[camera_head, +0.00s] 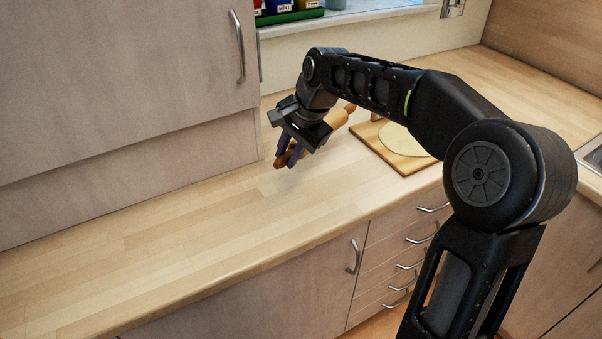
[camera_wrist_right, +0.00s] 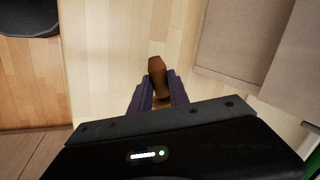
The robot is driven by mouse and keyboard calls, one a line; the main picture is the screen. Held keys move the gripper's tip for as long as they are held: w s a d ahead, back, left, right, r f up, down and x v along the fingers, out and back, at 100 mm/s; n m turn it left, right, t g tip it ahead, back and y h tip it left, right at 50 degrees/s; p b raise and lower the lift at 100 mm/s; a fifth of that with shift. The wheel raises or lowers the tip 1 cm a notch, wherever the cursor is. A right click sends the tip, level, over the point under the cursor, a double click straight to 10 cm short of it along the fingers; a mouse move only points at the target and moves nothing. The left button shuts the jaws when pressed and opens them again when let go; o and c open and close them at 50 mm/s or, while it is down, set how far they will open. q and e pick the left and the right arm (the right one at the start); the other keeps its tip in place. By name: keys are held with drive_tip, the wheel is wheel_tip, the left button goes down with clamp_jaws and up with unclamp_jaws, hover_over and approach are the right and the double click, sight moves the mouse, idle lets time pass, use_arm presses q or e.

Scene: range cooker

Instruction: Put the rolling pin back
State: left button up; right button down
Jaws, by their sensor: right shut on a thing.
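The wooden rolling pin (camera_head: 339,117) is in my right gripper (camera_head: 283,158), over the worktop in the head view. The gripper's purple fingers are shut on it near one end. The pin lies slantwise, its far end pointing up and right towards the board. Part of it is hidden behind the gripper and wrist. In the right wrist view the brown end of the pin (camera_wrist_right: 157,68) sticks out past the fingers (camera_wrist_right: 158,92). I cannot tell whether the pin touches the worktop. My left gripper is not in view.
A wooden board (camera_head: 395,150) with a flat round of dough (camera_head: 408,141) lies on the worktop to the right, partly behind my arm. A tall cabinet (camera_head: 120,80) stands at the left. The worktop (camera_head: 150,235) in front is clear. A sink edge (camera_head: 592,155) shows at far right.

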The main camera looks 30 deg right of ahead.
wheel_tip(320, 180, down, 4)
drive_tip(key=shift+f, duration=0.15)
drive_tip(key=shift+f, duration=1.85)
